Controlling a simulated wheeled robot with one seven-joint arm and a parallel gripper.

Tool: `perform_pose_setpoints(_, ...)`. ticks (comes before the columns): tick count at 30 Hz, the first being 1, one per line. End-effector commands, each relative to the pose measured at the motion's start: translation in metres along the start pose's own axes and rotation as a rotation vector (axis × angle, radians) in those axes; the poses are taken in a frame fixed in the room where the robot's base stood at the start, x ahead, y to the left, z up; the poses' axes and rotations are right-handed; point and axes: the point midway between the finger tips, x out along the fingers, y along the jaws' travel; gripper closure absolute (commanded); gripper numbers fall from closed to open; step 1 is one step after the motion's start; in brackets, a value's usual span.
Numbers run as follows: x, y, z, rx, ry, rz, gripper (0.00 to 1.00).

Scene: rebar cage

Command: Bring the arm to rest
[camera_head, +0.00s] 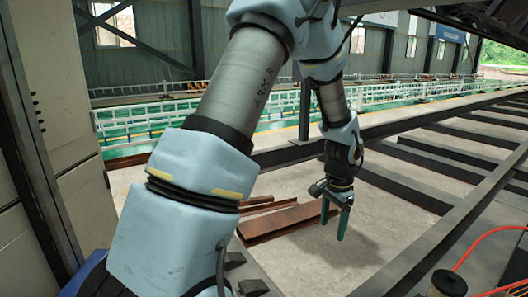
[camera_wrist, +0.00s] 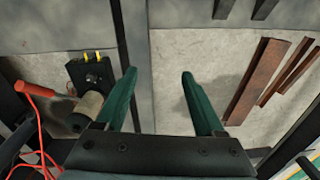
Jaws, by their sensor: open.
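My gripper (camera_head: 333,218) hangs at the end of my arm, fingers pointing down, right of centre in the head view. In the wrist view its two green fingers (camera_wrist: 160,100) stand well apart with nothing between them, so it is open and empty. Below the fingers I see grey concrete floor and a dark steel beam. My arm is bent, with the upper part crossing the head view from the lower left to the top.
Rusty steel pieces (camera_head: 285,223) lie on the floor behind my gripper. Dark frame beams (camera_head: 440,215) run along the right. A black box with a cylinder (camera_wrist: 90,85) and an orange hose (camera_wrist: 42,150) are at left in the wrist view. A cabinet (camera_head: 60,110) stands at far left.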

Motion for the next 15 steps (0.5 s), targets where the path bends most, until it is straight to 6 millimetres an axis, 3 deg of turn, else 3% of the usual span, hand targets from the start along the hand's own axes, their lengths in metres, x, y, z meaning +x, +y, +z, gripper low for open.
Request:
perform_pose_setpoints(1,-0.015,-0.017,0.025,-0.091,0.005,-0.009,0.29)
perform_pose_setpoints(6,-0.050,-0.048,0.109,-0.395,0.020,-0.024,0.29)
perform_pose_setpoints(9,-0.065,-0.055,0.155,-0.569,0.033,-0.030,0.29)
perform_pose_setpoints(15,-0.085,-0.051,0.227,-0.853,0.058,-0.038,0.29)
